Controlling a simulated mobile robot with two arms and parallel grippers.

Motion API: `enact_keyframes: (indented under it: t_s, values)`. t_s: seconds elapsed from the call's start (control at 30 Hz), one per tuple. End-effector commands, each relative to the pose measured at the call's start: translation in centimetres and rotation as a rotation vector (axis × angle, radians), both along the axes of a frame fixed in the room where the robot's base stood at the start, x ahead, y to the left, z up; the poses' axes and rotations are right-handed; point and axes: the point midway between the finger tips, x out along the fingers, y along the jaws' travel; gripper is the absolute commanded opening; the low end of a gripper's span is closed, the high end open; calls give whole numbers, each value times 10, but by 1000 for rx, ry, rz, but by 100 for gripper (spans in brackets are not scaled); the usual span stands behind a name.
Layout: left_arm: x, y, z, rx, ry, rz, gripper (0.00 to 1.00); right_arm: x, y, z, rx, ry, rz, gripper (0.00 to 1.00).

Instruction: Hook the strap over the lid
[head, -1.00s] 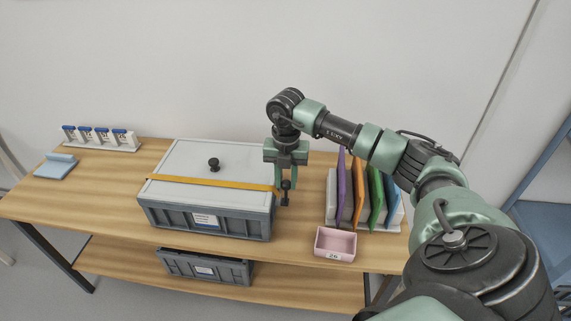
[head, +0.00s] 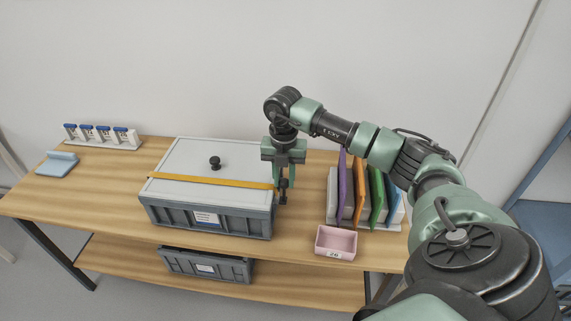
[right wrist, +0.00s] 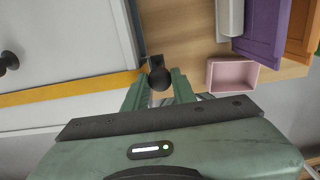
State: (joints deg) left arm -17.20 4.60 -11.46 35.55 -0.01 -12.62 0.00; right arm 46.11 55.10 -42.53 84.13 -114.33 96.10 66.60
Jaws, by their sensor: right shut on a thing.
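A grey crate (head: 180,217) stands on the wooden table with a light grey lid (head: 190,161) on top. The lid has a black knob (head: 215,162). A yellow strap (head: 210,182) runs across the lid from its left edge to its right edge; it also shows in the right wrist view (right wrist: 70,90). My right gripper (head: 284,190) points down at the crate's right side. It is shut on a dark knob-like piece (right wrist: 159,75) at the strap's right end. Whether that end is hooked is hidden. My left gripper is in neither view.
A pink bin (head: 336,243) stands at the table's front edge, right of the crate. A rack with purple, orange, green and blue panels (head: 360,195) is behind it. A second crate (head: 205,265) is on the lower shelf. Small white holders (head: 103,136) stand at the back left.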

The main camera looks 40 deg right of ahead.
Motion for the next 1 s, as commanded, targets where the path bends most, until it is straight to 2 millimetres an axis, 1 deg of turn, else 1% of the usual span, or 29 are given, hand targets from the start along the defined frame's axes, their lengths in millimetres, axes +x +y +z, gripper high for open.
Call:
enact_keyframes:
  t_s: [0.53, 1.0]
  values:
    - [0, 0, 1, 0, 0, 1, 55, 0, 0, -1, -1, 3, 0, 0]
    - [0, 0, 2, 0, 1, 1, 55, 5, 4, 0, -1, 3, -1, 0]
